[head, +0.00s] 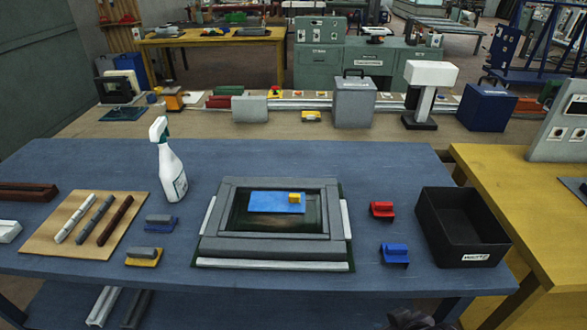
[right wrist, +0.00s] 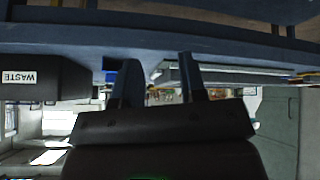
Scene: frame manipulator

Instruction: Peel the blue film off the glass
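The blue film (head: 270,204) is a flat rectangle over the back part of the dark glass (head: 275,224), inside a grey frame (head: 262,248) on the blue table. A small yellow tab (head: 294,198) sits at the film's right end. I cannot tell whether the film is fully stuck down. My right gripper (right wrist: 158,62) shows in the right wrist view with its two fingers apart and nothing between them. A dark part of my right arm shows at the bottom edge of the head view, in front of the table. My left gripper is not in view.
A black waste bin (head: 483,256) stands right of the frame, with red (head: 382,210) and blue (head: 394,254) blocks between. A spray bottle (head: 168,165) stands behind left. A tan board (head: 84,226) with three bars lies left. The bin (right wrist: 45,78) appears inverted in the wrist view.

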